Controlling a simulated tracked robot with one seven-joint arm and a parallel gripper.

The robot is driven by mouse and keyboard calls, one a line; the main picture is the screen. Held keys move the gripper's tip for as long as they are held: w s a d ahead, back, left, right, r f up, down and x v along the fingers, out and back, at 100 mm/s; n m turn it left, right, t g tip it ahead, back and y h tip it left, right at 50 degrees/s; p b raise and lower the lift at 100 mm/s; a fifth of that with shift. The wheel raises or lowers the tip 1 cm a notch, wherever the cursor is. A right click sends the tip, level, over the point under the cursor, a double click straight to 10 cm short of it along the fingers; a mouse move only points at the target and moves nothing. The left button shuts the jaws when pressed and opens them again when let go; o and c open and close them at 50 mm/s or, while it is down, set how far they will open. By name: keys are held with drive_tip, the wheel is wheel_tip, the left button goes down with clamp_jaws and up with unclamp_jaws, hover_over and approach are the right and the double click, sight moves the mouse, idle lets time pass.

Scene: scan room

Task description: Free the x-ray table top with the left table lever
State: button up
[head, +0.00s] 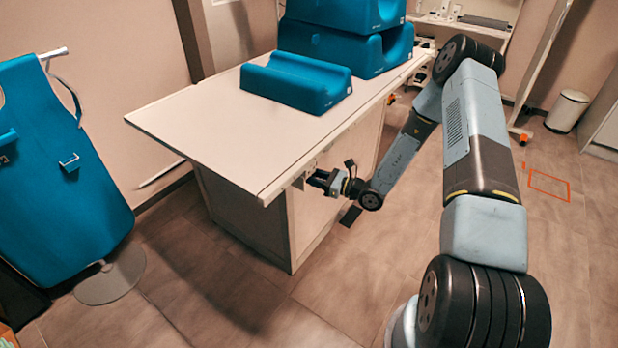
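The x-ray table top (215,127) is a pale flat slab on a boxy base (250,205), with its near corner toward me. My gripper (312,181) is at the right long side of the table, just below the top's edge and close to the side of the base. A few small fittings (299,183) show under the edge there, partly hidden by the gripper. I cannot make out which of them is the left table lever. The fingers are small and dark, and I cannot tell whether they are open or touching a lever.
Blue cushions (296,82) lie and stack on the table top. A blue apron (60,165) hangs on a stand at the left. A white bin (567,110) and an orange floor marking (549,187) are at the right. The floor in front of the table is clear.

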clamp_jaws()
drive_tip(key=shift+d, duration=0.1)
